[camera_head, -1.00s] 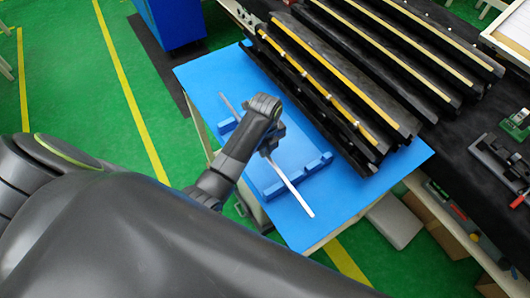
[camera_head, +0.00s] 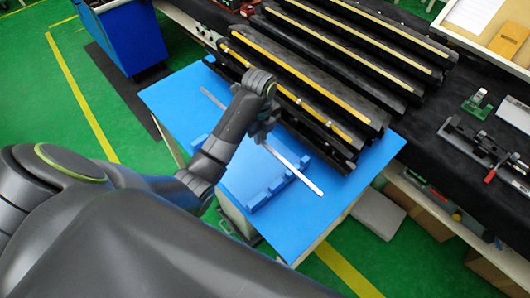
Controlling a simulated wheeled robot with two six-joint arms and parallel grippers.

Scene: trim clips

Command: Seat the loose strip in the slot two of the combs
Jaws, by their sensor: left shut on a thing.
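The loose strip (camera_head: 293,172) is a thin, light grey bar. It slants from upper left to lower right above the blue table top. My left gripper (camera_head: 262,132) is shut on it near its middle, seen from above with the fingertips mostly hidden by the wrist. The blue combs (camera_head: 262,194) stand on the table under and beside the strip, partly hidden by my left arm. The strip's lower right end extends past them. I cannot tell the slots apart or whether the strip touches any. My right gripper is not in view.
A black rack of long trim rails with yellow strips (camera_head: 310,85) stands close behind the strip. The blue table top (camera_head: 318,215) is bare at the front right. A clamp fixture (camera_head: 478,145) and a green part (camera_head: 476,103) lie on the black bench at right.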

